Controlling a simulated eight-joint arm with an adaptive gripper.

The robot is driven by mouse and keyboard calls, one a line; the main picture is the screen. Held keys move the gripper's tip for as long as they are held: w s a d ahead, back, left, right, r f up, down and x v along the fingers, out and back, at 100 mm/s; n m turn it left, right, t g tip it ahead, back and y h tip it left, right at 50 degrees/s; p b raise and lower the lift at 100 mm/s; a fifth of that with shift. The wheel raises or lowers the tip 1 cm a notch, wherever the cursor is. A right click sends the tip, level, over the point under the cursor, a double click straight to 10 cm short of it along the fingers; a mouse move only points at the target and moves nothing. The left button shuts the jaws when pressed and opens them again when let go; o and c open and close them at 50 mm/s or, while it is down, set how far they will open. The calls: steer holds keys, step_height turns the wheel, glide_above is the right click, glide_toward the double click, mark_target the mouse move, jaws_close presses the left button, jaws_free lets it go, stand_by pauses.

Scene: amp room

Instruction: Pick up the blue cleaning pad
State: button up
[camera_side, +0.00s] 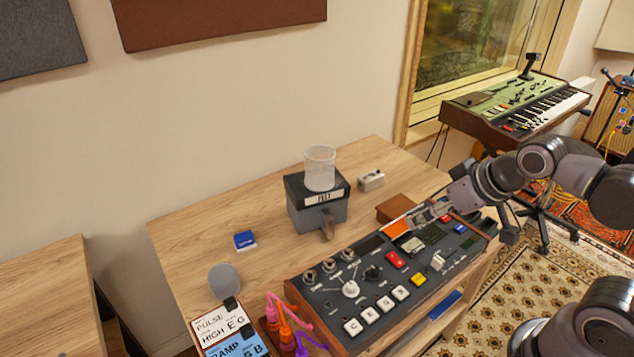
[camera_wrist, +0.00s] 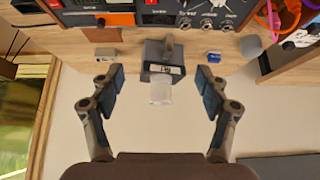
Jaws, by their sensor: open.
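The blue cleaning pad (camera_side: 244,240) looks like a small blue block with a pale lower edge. It lies flat on the wooden table, left of the dark grey box, in the side view. In the wrist view the pad (camera_wrist: 211,57) is small, near the top and right of centre. My gripper (camera_side: 416,217) is over the right part of the control console in the side view, well to the right of the pad. In the wrist view my gripper (camera_wrist: 160,85) has its fingers wide apart with nothing between them touching. The pad is clear of both fingers.
A dark grey box (camera_side: 318,212) carries a clear beaker (camera_side: 320,168) between the pad and my gripper. The control console (camera_side: 340,308) fills the table's front. A grey rounded thing (camera_side: 223,279) and labelled cards (camera_side: 222,325) stand near the pad. Table left of the pad is bare.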

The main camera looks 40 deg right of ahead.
steer(key=w+a+r, duration=0.3)
steer(key=w+r, duration=0.1)
steer(key=w, duration=0.5)
steer(key=m+g, duration=0.1)
steer(key=g, duration=0.2)
glide_above(244, 235)
steer(key=s, duration=0.4)
step_height(244, 235, down, 18)
steer(key=shift+h, duration=0.3)
steer(key=shift+w+a+x, duration=0.15)
steer(key=shift+x, duration=2.4)
steer(key=shift+w+a+x, duration=0.1)
steer(key=shift+w+x, duration=0.05)
steer(key=shift+x, duration=2.4)
steer(key=shift+r, duration=0.1)
steer(key=shift+c, duration=0.3)
steer(key=c, duration=1.2)
